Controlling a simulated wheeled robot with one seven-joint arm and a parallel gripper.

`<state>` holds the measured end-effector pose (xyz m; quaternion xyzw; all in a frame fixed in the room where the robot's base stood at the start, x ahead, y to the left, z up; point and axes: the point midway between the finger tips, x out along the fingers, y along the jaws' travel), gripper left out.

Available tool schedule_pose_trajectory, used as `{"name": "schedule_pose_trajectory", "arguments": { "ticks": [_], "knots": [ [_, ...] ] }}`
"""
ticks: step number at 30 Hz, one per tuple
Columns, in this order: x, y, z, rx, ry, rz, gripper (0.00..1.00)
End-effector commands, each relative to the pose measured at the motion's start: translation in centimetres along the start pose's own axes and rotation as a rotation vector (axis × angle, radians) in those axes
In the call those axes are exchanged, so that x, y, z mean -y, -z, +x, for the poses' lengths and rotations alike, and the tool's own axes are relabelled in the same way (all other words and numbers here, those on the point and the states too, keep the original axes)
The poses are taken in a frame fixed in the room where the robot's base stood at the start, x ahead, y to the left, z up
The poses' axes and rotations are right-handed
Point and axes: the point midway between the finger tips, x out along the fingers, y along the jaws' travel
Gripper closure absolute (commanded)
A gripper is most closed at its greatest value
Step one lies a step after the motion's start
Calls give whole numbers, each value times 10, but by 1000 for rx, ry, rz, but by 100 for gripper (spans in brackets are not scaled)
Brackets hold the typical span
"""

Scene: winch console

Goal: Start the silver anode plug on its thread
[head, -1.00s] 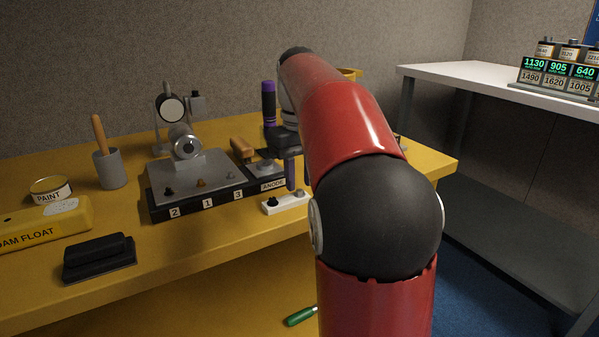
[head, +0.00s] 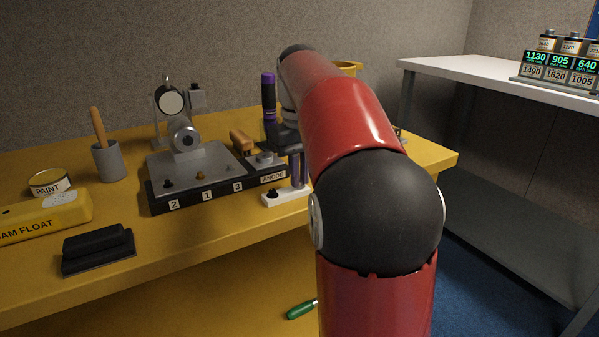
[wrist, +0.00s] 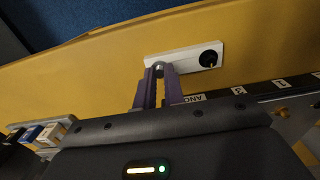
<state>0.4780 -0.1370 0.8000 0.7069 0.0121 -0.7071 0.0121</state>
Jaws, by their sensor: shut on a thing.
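The silver anode plug (wrist: 158,69) is at one end of the white holder (wrist: 184,59) in the wrist view. My gripper (wrist: 159,74) has its purple fingers shut on it. In the head view my gripper (head: 298,188) is low at the right end of the white holder (head: 285,199), and its fingers hide the plug. I cannot tell whether the plug is still seated. The anode block (head: 265,161), with its ANODE label (head: 273,177), stands just left of and behind my gripper; its threaded opening cannot be made out.
A black plug (head: 272,194) stands at the holder's other end. The winch console (head: 200,180), with numbered labels, is to the left. A wooden-handled tool (head: 241,143) lies behind the anode block. Bare yellow bench (head: 190,232) is in front.

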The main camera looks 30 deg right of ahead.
Motion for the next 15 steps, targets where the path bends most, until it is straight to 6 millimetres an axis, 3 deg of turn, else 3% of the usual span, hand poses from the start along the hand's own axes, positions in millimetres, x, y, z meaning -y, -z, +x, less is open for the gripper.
{"name": "schedule_pose_trajectory", "arguments": {
  "ticks": [15],
  "knots": [
    [0, 0, -32, 0, 0, 0, 100]
  ]
}}
